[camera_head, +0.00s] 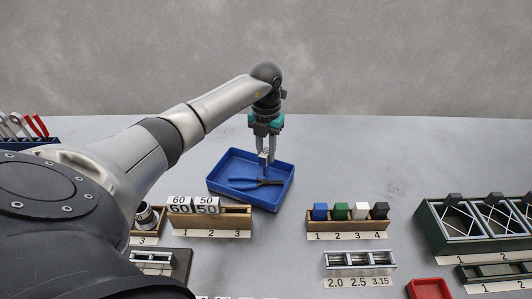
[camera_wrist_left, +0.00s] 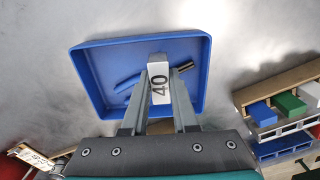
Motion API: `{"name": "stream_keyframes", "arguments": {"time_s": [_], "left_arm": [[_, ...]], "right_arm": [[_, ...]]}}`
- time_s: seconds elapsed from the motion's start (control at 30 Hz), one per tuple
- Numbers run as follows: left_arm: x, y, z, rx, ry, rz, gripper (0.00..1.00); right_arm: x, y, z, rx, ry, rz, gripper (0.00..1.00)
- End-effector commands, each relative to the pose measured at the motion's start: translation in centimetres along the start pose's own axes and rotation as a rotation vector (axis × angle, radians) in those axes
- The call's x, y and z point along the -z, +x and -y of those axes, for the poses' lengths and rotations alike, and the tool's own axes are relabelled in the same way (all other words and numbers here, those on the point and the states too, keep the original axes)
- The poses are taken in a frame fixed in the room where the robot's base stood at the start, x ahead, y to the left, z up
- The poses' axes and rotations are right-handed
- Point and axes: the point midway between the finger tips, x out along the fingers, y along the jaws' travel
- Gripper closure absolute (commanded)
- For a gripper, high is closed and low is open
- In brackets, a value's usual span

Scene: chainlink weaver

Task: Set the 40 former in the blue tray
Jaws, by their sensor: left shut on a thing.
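The 40 former, a white block marked 40 (camera_wrist_left: 159,84), is between the fingers of my left gripper (camera_head: 267,156). The left gripper is shut on it, over the blue tray (camera_head: 221,177). In the left wrist view the tray (camera_wrist_left: 204,68) surrounds the former on its far sides. I cannot tell whether the former touches the tray floor. Blue-handled pliers (camera_head: 252,184) lie in the tray, partly hidden behind the former and fingers in the wrist view. My right gripper is not in view.
A wooden rack (camera_head: 226,218) holds formers marked 60 and 50 in slots 1 and 2; slot 3 is empty. Another rack (camera_head: 350,225) holds several coloured blocks. Green racks (camera_head: 436,233) stand at right, a red tray (camera_head: 428,289) at front. The table behind the blue tray is clear.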

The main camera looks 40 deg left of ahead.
Motion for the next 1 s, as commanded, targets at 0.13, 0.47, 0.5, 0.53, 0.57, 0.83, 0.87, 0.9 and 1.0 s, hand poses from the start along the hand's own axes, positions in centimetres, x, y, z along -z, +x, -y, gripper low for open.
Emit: {"name": "stream_keyframes", "arguments": {"time_s": [0.13, 0.47, 0.5, 0.53, 0.57, 0.83, 0.87, 0.9, 1.0], "left_arm": [[-0.08, 0.26, 0.02, 0.001, 0.000, 0.003, 1.00], [-0.04, 0.61, 0.00, 0.000, 0.000, 0.002, 0.65], [-0.04, 0.60, 0.01, 0.000, 0.000, 0.002, 0.61], [-0.04, 0.60, 0.00, 0.000, 0.000, 0.002, 0.57], [-0.03, 0.59, 0.01, 0.000, 0.000, 0.002, 0.54], [-0.03, 0.58, 0.00, 0.000, 0.000, 0.001, 0.43], [-0.03, 0.58, 0.00, 0.000, 0.000, 0.001, 0.43], [-0.03, 0.53, 0.01, 0.001, 0.000, 0.001, 0.43], [-0.06, -0.03, 0.00, 0.001, 0.000, 0.002, 0.43]], "right_arm": [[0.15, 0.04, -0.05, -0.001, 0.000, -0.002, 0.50], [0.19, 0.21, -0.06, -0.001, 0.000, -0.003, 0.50], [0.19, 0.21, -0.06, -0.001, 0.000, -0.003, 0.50], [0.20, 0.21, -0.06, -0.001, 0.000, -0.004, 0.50], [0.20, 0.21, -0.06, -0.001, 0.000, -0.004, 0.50], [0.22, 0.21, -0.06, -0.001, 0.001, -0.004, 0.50], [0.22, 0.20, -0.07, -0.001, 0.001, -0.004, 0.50], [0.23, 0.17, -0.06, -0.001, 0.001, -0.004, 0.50], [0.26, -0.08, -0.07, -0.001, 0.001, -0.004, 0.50]]}}
